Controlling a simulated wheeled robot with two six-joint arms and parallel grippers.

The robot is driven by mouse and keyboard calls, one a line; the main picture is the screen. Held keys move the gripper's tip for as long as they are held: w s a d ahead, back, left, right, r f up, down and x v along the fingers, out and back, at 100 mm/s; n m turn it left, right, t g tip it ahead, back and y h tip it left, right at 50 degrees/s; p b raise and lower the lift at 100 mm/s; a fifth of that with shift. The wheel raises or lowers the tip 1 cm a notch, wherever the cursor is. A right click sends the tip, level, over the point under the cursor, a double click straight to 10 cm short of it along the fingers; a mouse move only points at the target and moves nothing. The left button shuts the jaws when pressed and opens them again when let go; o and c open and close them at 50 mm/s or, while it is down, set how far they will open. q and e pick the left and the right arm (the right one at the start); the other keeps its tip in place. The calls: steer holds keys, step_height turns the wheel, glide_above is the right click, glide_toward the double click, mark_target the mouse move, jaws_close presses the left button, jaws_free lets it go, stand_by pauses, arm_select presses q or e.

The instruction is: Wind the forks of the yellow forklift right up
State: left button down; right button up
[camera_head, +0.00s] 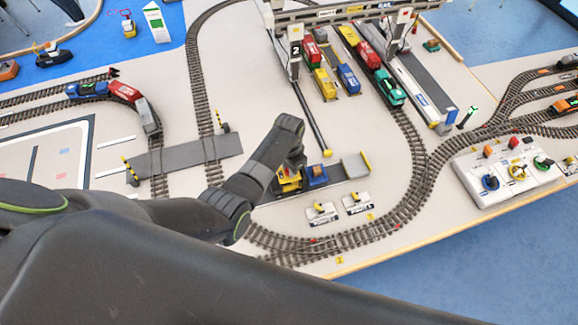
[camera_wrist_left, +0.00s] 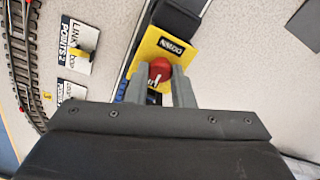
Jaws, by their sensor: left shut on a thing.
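The yellow forklift (camera_head: 289,181) stands on a grey strip near the middle of the table, partly hidden by my left arm. In the left wrist view, its yellow top plate (camera_wrist_left: 148,45) carries a black label that reads DOWN. A round red knob (camera_wrist_left: 160,68) with a white mark sits on this plate. My left gripper (camera_wrist_left: 161,84) is shut on the red knob, one finger on each side. In the head view the fingers are hidden behind my wrist. The forks cannot be made out. My right gripper is not in view.
A blue and brown block (camera_head: 315,176) stands right of the forklift. A gantry crane (camera_head: 345,14) spans wagons behind. A control box (camera_head: 508,172) stands at the right.

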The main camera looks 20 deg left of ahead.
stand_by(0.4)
arm_select(q)
steer(key=c, duration=1.2)
jaws_free()
steer(key=shift+c, duration=0.2)
steer(key=shift+r, duration=0.8)
step_height(320, 180, up, 16)
steer(key=shift+f, duration=0.15)
